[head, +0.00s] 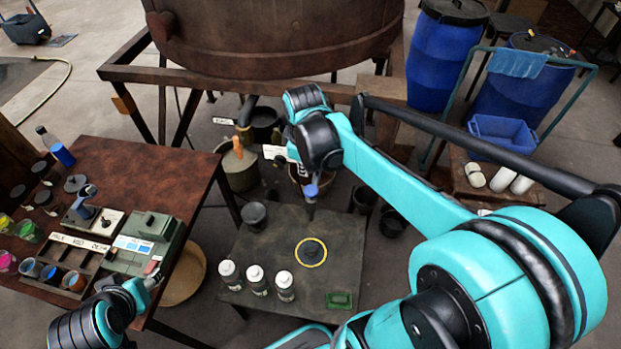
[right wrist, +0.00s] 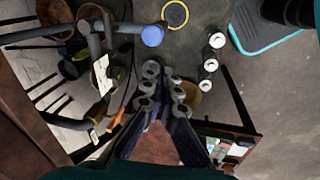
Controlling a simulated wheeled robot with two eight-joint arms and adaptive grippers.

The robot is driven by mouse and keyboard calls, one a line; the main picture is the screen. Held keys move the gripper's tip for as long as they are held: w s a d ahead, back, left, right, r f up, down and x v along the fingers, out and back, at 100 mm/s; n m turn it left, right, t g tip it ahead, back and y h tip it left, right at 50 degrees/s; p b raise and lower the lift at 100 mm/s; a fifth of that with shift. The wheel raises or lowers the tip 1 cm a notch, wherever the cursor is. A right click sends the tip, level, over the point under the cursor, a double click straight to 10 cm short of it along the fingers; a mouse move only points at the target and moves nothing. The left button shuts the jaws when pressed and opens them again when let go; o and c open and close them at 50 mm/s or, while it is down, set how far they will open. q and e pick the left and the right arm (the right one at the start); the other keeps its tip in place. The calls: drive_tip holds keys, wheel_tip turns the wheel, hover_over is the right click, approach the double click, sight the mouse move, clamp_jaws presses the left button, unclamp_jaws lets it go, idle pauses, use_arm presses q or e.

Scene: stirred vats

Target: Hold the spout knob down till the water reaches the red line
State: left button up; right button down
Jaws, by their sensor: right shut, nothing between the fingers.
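The spout knob (head: 311,191) is a blue cap on a grey spout, below my right wrist in the head view. It also shows in the right wrist view (right wrist: 152,36), beyond my fingertips and apart from them in the picture. My right gripper (right wrist: 163,76) is shut and empty; in the head view the wrist mostly hides its fingers. A bucket with a reddish rim (right wrist: 90,12) is partly visible near the spout. I cannot make out the red line or a water level. My left gripper (head: 148,284) is low at the left, beside the brown table; its opening is unclear.
A large rusty vat (head: 270,35) stands behind on a frame. A pipe with an orange handle (head: 238,147) is left of my right wrist. A dark low table (head: 255,235) holds several white bottles and a yellow ring. The brown table (head: 140,165) carries jars and a green box.

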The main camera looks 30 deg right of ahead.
sight(311, 190)
drive_tip(key=shift+w+d+n+g+p, duration=0.55)
drive_tip(key=shift+w+d+n+g, duration=0.15)
drive_tip(key=shift+w+d+n, duration=0.4)
drive_tip(key=shift+d+f, duration=0.1)
drive_tip(key=f+b, duration=0.1)
drive_tip(key=f, duration=0.3)
drive_tip(key=d+f+b, duration=0.1)
drive_tip(key=f, duration=0.4)
drive_tip(key=w+f+b, duration=0.1)
drive_tip(key=f+b, duration=0.1)
drive_tip(key=f, duration=0.3)
drive_tip(key=shift+w+d, duration=0.1)
drive_tip(key=shift+d, duration=0.05)
